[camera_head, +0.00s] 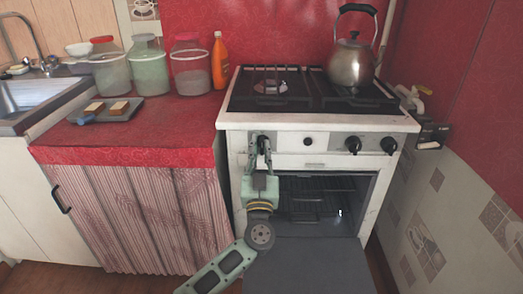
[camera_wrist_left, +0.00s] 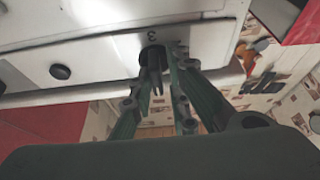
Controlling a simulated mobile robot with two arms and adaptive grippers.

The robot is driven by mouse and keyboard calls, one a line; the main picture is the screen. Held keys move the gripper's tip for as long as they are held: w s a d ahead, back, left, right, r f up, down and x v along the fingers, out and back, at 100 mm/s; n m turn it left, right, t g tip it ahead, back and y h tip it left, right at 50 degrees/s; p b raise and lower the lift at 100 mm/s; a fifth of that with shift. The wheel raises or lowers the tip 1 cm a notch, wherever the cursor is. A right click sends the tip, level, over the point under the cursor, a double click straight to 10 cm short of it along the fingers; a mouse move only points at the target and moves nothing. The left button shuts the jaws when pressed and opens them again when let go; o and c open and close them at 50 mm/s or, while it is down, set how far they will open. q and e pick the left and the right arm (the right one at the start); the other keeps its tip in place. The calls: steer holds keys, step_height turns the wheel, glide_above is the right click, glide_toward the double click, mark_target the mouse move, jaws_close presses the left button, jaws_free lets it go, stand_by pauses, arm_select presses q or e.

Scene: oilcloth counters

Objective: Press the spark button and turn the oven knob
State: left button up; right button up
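The white stove's front panel carries a left knob (camera_wrist_left: 153,56), a small round black button (camera_head: 308,141) and two black knobs (camera_head: 353,145) (camera_head: 389,146) at the right. The button also shows at the left of the left wrist view (camera_wrist_left: 60,72). My left gripper (camera_head: 261,144) is at the left knob, with one finger on each side, and looks shut on it. The fingers largely cover this knob in the head view. A small dark mark sits beside it in the left wrist view. My right gripper is not in view.
The oven door (camera_head: 310,270) hangs open below the panel, with a rack (camera_head: 318,198) inside. A kettle (camera_head: 351,62) stands on the right rear of the stove. Jars, an orange bottle (camera_head: 220,62) and a tray (camera_head: 105,110) stand on the red counter at left.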

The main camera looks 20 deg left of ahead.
arm_select(q)
steer(key=shift+d, duration=0.2)
jaws_close()
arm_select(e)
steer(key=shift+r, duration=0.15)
arm_select(q)
steer(key=shift+d+r+n+y+p, duration=0.15)
steer(key=shift+n+y+p, duration=0.35)
steer(key=shift+n+p, duration=0.55)
steer(key=n+g+y+p, duration=0.1)
steer(key=n, duration=0.2)
steer(key=n+g+y+p, duration=0.1)
steer(key=n+y, duration=0.1)
steer(key=n, duration=0.2)
steer(key=shift+r, duration=0.15)
steer(key=shift+n+g, duration=0.3)
steer(key=shift+n, duration=0.25)
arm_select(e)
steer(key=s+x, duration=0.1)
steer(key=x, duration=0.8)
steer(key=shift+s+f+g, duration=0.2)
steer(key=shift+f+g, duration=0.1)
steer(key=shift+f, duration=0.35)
arm_select(q)
steer(key=o, duration=0.6)
jaws_free()
steer(key=shift+w, duration=0.1)
steer(key=shift+y, duration=0.3)
